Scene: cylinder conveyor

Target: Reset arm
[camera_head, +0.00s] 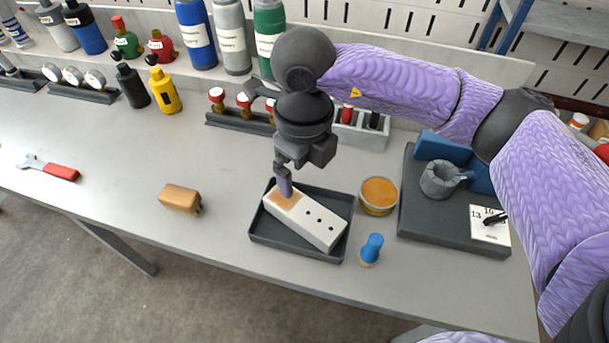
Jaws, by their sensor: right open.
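My right gripper (281,166) points down over the left end of a white block (318,229). It is open, and its fingertips are right at the top of a purple cylinder (285,187). The purple cylinder stands upright at the block's left end, by a tan patch; I cannot tell whether the fingers touch it. The block lies in a dark shallow tray (258,240) on the grey table (120,165). My left gripper is not in view.
A round tin (379,196) and a blue-handled stamp-like item (371,249) stand right of the tray. A wooden-backed brush (180,199) lies left. Bottles (198,35) line the back.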

